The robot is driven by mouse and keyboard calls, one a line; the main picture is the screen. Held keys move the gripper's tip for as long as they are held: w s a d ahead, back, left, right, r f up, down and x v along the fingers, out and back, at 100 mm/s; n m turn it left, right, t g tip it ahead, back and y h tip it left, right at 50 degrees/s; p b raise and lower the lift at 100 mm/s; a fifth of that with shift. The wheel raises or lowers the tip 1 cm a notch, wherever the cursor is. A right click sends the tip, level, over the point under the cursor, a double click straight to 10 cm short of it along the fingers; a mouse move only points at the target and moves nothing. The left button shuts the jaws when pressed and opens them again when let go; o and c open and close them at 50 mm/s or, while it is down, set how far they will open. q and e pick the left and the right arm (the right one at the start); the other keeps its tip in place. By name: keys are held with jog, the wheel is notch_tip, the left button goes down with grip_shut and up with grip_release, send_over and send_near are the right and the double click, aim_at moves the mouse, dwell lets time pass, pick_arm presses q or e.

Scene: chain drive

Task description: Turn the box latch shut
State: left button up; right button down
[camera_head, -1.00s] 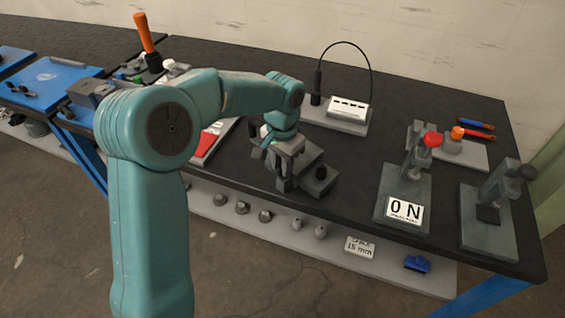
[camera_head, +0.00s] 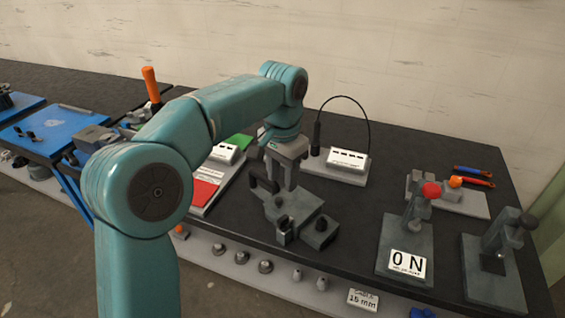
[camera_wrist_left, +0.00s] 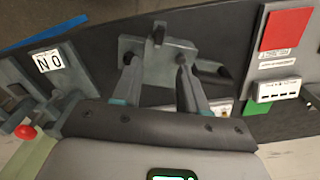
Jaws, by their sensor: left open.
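A dark grey box-like fixture (camera_head: 295,208) stands near the front edge of the bench, in the middle of the head view. It has a black handle (camera_head: 264,184), a small upright piece (camera_head: 284,232) at its front and a block with a dark knob at its right. I cannot tell for sure which part is the latch. My left gripper (camera_head: 284,178) is open, points down just behind the fixture and holds nothing. In the left wrist view the fixture (camera_wrist_left: 150,70) lies beyond and between the spread fingers (camera_wrist_left: 158,72). My right gripper is not in view.
A plate with red and green patches (camera_head: 203,192) lies left of the fixture. A white-labelled box with a looped cable (camera_head: 347,158) is behind. Bare bench lies between.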

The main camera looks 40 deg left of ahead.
pick_arm(q)
notch_tip(320, 180, up, 3)
jog(key=shift+f, duration=0.15)
dwell(0.6)
